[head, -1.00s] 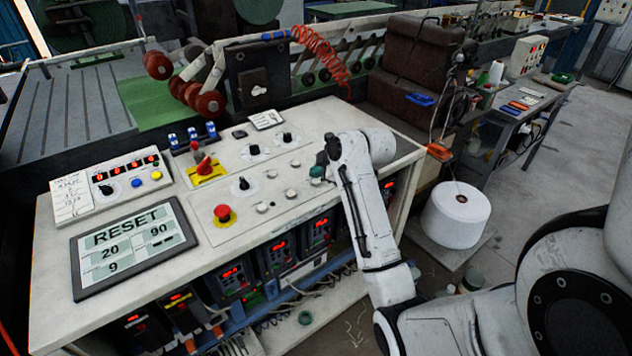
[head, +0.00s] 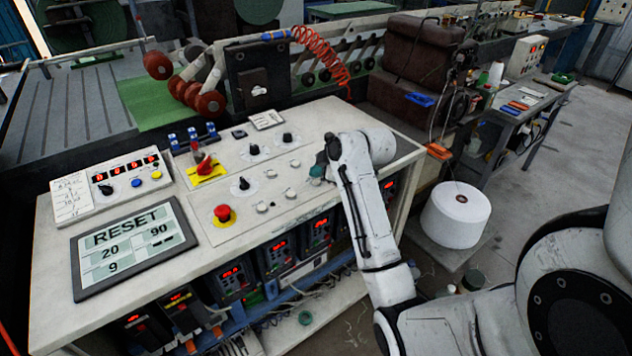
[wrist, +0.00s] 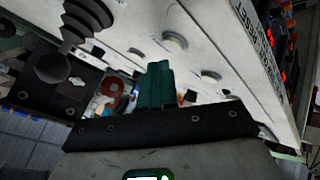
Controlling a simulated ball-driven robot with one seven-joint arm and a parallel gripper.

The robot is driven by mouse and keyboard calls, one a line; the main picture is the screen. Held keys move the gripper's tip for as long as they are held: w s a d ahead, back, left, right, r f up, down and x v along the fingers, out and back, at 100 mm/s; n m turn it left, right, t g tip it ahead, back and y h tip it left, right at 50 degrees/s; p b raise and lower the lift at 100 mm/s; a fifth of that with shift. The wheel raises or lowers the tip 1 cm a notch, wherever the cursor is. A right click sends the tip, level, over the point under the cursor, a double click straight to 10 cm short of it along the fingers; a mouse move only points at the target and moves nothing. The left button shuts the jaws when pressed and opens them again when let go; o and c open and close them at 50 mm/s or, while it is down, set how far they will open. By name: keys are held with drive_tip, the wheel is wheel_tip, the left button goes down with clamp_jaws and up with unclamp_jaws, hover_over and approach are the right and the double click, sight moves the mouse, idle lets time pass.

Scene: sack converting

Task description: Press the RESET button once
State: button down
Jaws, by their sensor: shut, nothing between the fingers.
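The word RESET stands at the top of a grey touch screen (head: 130,243) in a dark frame, lying on the left front of the white console. My gripper (head: 318,171) is over the right part of the console, far to the right of the screen and apart from it. Its green fingers are together and empty in the wrist view (wrist: 158,85). The wrist view does not show the screen. I cannot tell the exact height of the fingertips above the panel.
A red mushroom button (head: 223,213) stands between the screen and my gripper. A red switch on yellow (head: 205,168), black knobs (head: 244,184) and flat pale buttons (head: 262,207) are nearby. A counter box (head: 128,178) with blue and yellow buttons sits behind the screen.

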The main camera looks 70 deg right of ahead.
sight(318, 183)
drive_tip(key=shift+f, duration=0.15)
drive_tip(key=shift+f, duration=0.25)
drive_tip(key=shift+f+b, duration=0.3)
drive_tip(key=shift+f, duration=0.15)
idle(1.1)
drive_tip(key=shift+r, duration=0.1)
drive_tip(key=shift+r+p, duration=0.8)
wheel_tip(318, 183, up, 5)
drive_tip(key=p, duration=0.4)
idle(0.8)
